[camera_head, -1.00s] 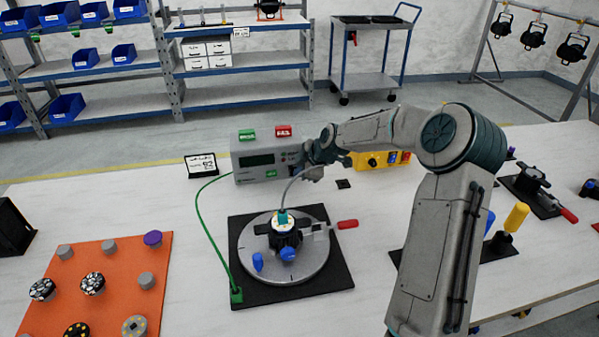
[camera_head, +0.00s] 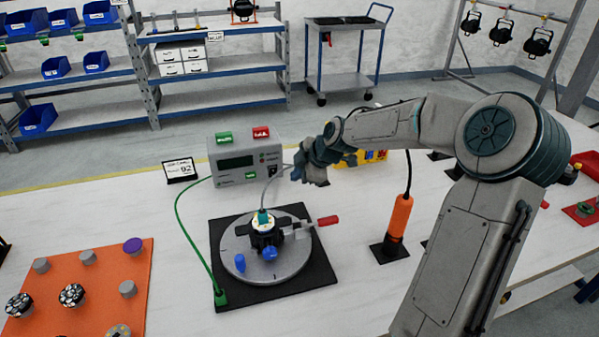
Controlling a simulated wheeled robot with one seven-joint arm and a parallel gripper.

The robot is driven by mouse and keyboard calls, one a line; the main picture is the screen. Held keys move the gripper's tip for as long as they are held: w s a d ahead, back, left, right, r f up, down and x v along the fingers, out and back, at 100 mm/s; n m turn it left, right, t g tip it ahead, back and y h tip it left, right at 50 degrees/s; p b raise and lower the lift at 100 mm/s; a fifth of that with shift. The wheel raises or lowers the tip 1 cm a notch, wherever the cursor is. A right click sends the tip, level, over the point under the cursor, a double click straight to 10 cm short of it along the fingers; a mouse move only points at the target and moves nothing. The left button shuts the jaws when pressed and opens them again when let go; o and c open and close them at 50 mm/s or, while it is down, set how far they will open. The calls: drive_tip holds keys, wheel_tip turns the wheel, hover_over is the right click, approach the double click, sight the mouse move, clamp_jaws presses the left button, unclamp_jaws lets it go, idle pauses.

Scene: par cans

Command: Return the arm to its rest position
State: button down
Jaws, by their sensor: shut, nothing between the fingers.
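My gripper (camera_head: 312,174) is at the end of my arm, which reaches in from the right. It hangs above the table, just right of the grey test box (camera_head: 244,160), and holds nothing. Its fingertips are small and partly hidden by its own body. Below and left of it, a round grey turntable (camera_head: 286,268) sits on a black base plate (camera_head: 231,295). A black fixture (camera_head: 264,238) with blue knobs and a red-handled clamp (camera_head: 327,221) stands on it.
An orange mat (camera_head: 95,285) with several pucks lies at left. A green cable runs from the box to the base plate. An orange-handled tool (camera_head: 400,215) stands right of the turntable, near my arm. A yellow box (camera_head: 374,157) is behind my arm. Bare table lies at front centre.

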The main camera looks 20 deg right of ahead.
drive_tip(key=shift+s+d+r, duration=0.15)
drive_tip(key=shift+s+r, duration=0.1)
drive_tip(key=shift+s, duration=0.05)
drive_tip(key=s+a+m+g+h+p, duration=0.1)
drive_tip(key=s, duration=0.2)
drive_tip(key=s+a+r+m+g+h+p, duration=0.1)
drive_tip(key=s+m, duration=0.1)
drive_tip(key=s, duration=0.1)
drive_tip(key=s+a+m+h+p, duration=0.1)
drive_tip(key=s, duration=0.3)
drive_tip(key=shift+a+r+m+g, duration=0.3)
drive_tip(key=shift+a+g, duration=0.05)
drive_tip(key=shift+g, duration=0.05)
drive_tip(key=s+r+m+p, duration=0.1)
drive_tip(key=s+r+m, duration=0.2)
drive_tip(key=s, duration=0.4)
drive_tip(key=s+r+m+h+p, duration=0.1)
drive_tip(key=s+r+m+p, duration=0.1)
drive_tip(key=s+r+m, duration=0.2)
drive_tip(key=s+r+m+p, duration=0.2)
drive_tip(key=s+m, duration=0.3)
drive_tip(key=s, duration=0.5)
drive_tip(key=shift+r+m+h, duration=0.3)
drive_tip(key=shift+r+m, duration=0.1)
drive_tip(key=shift+r, duration=0.45)
